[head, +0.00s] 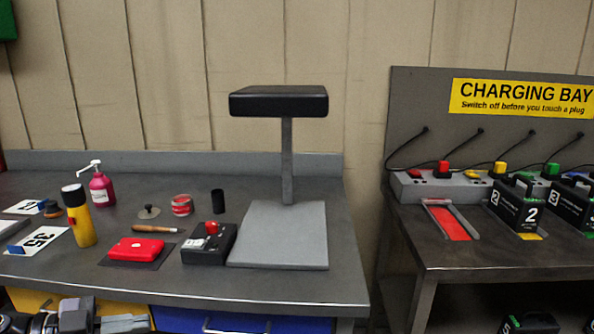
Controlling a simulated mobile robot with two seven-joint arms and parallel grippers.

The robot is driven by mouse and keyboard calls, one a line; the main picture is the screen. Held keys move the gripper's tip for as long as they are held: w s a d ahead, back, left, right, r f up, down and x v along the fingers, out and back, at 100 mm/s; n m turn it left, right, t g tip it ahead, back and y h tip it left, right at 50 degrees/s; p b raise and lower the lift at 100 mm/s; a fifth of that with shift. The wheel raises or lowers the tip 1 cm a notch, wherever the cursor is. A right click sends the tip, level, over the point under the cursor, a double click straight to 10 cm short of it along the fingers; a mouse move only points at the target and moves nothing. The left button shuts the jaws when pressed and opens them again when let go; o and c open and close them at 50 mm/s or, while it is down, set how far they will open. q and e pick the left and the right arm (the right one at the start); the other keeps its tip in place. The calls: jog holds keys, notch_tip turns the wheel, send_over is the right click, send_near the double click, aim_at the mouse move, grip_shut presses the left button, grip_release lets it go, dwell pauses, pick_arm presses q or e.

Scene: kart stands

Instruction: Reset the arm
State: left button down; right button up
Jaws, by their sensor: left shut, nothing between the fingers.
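My left gripper (128,323) shows at the bottom left edge, low in front of the workbench (190,286). It is shut with nothing in it, and it is apart from everything on the bench top. Part of my left arm beside it is cut off by the frame edge. My right gripper is not in view.
The workbench holds a yellow torch (78,222), pink pump bottle (101,190), red case (136,249), black box with a red knob (208,246) and grey stand (278,242). A blue drawer front (245,322) is below. A charging bench (480,257) with numbered black packs stands right, across a gap.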

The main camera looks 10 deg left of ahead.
pick_arm(q)
jog(key=s+d+f+n+t+y+p, duration=0.1)
jog(key=s+d+f+n+t+y, duration=0.15)
jog(key=f+n+y, duration=0.35)
jog(key=s+d+f+n+t+y+p, duration=0.1)
jog(key=f+n+t, duration=0.2)
jog(key=f, duration=0.4)
jog(key=s+d+f+n+g+y, duration=0.3)
jog(key=s+d+f+g, duration=0.1)
jog(key=s+d+f, duration=0.5)
jog(key=shift+d+n+p, duration=0.35)
jog(key=shift+n, duration=0.05)
jog(key=c, duration=1.8)
grip_release()
jog(key=shift+f, duration=0.1)
